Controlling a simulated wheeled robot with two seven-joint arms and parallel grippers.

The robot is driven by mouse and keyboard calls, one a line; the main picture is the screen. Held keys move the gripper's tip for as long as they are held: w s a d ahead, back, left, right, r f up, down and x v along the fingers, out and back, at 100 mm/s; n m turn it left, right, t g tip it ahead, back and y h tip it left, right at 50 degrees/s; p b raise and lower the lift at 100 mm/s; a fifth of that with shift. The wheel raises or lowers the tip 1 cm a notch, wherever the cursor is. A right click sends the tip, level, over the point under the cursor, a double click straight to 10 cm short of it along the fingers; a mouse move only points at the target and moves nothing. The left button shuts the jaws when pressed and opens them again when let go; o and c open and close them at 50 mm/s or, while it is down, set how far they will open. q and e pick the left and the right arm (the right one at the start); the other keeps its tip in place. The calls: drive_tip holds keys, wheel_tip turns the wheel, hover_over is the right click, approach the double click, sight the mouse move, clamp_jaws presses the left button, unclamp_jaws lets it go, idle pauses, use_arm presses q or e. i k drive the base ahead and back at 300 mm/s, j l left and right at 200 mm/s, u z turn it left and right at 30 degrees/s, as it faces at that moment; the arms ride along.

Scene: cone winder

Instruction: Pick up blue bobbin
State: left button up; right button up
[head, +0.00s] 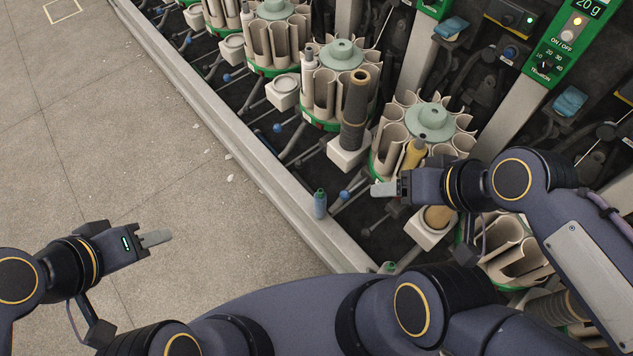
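A small blue bobbin (320,204) with a dark green top stands upright at the inner edge of the machine's pale front rail. My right gripper (384,189) is to the right of the bobbin in the picture, pointing left toward it, with a clear gap between them. Its fingers overlap in this view, so I cannot tell whether they are apart. My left gripper (156,238) is over the bare floor, well left of the bobbin and the rail. I see nothing held in either gripper.
Cream round magazines (432,122) with green bases line the machine, with a tall brown cone (355,100) and a yellow bobbin (414,153) among them. Thin rods with blue knobs stick out near the rail (240,150). The grey floor (130,130) at left is clear.

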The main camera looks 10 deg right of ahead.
sight(319, 196)
drive_tip(key=i+j+z, duration=0.4)
drive_tip(key=j, duration=0.25)
drive_tip(key=j+z, duration=0.2)
drive_tip(key=i+j+z, duration=0.25)
drive_tip(key=j, duration=0.25)
drive_tip(key=j+z, duration=0.2)
drive_tip(key=j, duration=0.2)
